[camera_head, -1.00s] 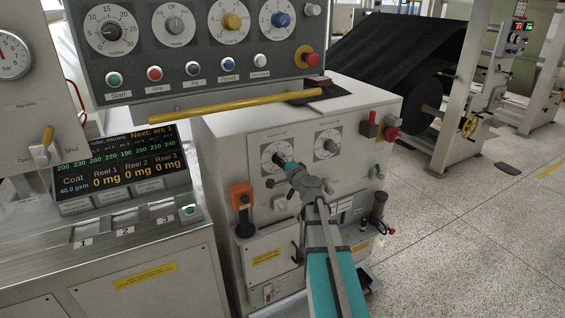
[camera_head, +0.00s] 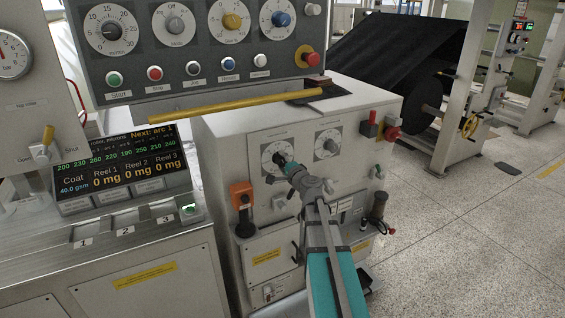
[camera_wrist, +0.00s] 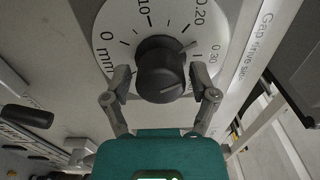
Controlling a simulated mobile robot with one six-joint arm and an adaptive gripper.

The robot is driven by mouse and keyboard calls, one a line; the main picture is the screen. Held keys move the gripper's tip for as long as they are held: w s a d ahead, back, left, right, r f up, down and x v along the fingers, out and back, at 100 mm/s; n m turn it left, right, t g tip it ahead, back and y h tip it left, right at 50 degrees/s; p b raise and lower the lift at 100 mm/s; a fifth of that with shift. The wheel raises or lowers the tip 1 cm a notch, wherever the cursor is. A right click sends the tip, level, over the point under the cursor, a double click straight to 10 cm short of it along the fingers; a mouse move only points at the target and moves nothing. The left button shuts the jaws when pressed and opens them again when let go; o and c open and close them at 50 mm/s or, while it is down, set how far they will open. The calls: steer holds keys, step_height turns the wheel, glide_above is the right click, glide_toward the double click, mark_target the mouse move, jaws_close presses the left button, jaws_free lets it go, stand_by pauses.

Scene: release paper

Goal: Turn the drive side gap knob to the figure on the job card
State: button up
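The drive side gap knob (camera_wrist: 160,72) is a black ribbed knob on a white dial (camera_wrist: 112,18) marked from 0 mm to 0.30, labelled as the drive side gap. A pale line near its upper right edge lies between the 0.20 and 0.30 marks; I cannot read it exactly. My gripper (camera_wrist: 160,82) is open, one finger on each side of the knob, with gaps showing. In the head view my gripper (camera_head: 284,166) is at the left dial (camera_head: 270,150) of the cabinet front and partly covers the knob. I cannot make out a job card.
A second dial with a grey knob (camera_head: 328,146) is close on the right. A yellow bar (camera_head: 235,105) crosses above, below the control panel (camera_head: 160,75). The floor (camera_head: 460,220) at right is clear.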

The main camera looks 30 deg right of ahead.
steer(key=shift+s, duration=0.1)
stand_by(0.4)
steer(key=s, duration=1.1)
steer(key=shift+s+d, duration=0.25)
steer(key=shift+s, duration=0.15)
steer(key=s+a+f+n+g+y+p, duration=0.1)
steer(key=a+f+n+g+y, duration=0.35)
steer(key=a, duration=0.55)
steer(key=s+a+f+n+g+y+p, duration=0.1)
steer(key=a+f+n+g+p, duration=0.15)
steer(key=a+n+g, duration=0.55)
steer(key=shift+s+a+f+n+g+h+p, duration=0.35)
steer(key=shift+s+a+f+n+g+h, duration=0.6)
steer(key=shift+s, duration=0.95)
steer(key=shift+s+a+f+n+g+h+p, duration=0.3)
steer(key=shift+s+a+f+n+g+h, duration=0.7)
steer(key=shift+s, duration=0.85)
steer(key=shift+s+a+f+n+g+h+p, duration=0.35)
steer(key=shift+s+a+f+n+g+h, duration=0.6)
steer(key=shift+s, duration=0.95)
steer(key=shift+d+f+m, duration=0.1)
steer(key=shift+d+m, duration=0.1)
steer(key=shift+m, duration=0.05)
